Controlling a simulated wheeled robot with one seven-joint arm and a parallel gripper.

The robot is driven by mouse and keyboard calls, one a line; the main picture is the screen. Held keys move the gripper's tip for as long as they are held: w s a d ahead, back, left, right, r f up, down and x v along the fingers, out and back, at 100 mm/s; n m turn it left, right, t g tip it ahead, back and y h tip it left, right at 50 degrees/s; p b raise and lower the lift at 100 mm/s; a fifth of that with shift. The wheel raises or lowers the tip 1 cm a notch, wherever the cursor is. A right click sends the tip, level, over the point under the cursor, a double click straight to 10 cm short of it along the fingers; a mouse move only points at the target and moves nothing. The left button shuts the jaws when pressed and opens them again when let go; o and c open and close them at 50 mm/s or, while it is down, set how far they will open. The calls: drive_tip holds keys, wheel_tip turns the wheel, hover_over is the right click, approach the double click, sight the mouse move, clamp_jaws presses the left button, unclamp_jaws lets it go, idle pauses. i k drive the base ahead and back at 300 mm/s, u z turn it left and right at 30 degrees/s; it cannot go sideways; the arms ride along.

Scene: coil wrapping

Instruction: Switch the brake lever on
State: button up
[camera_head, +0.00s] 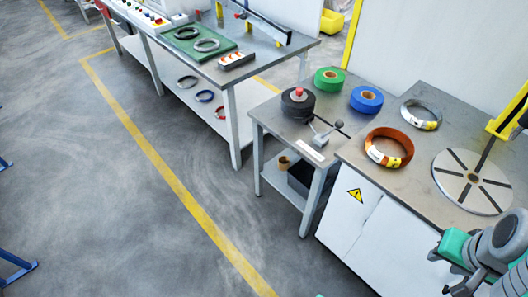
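A small lever with a dark ball knob (339,123) on a metal block (321,139) stands on the small side table. It looks like the brake lever; whether it is on or off cannot be told. It sits just in front of a black roll (298,106) with a red knob on top. My arm (495,245), grey and green, shows at the bottom right corner, well apart from the lever. Its end is small and partly cut off by the frame, so I cannot tell whether my gripper is open or shut. I see nothing held.
Green (329,77) and blue (366,98) tape rolls lie behind the lever. The right cabinet carries an orange coil (389,147), a silver coil (421,114) and a round slotted plate (472,181). A long workbench (215,72) stands at left. The floor in front is clear.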

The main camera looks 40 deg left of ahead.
sight(339, 124)
drive_tip(key=u, duration=0.05)
drive_tip(key=k, duration=0.2)
drive_tip(key=u, duration=0.5)
drive_tip(key=i, duration=0.95)
drive_tip(key=u, duration=0.6)
drive_tip(key=k, duration=0.7)
drive_tip(key=u, duration=0.7)
drive_tip(key=i, duration=1.5)
drive_tip(key=z, duration=0.45)
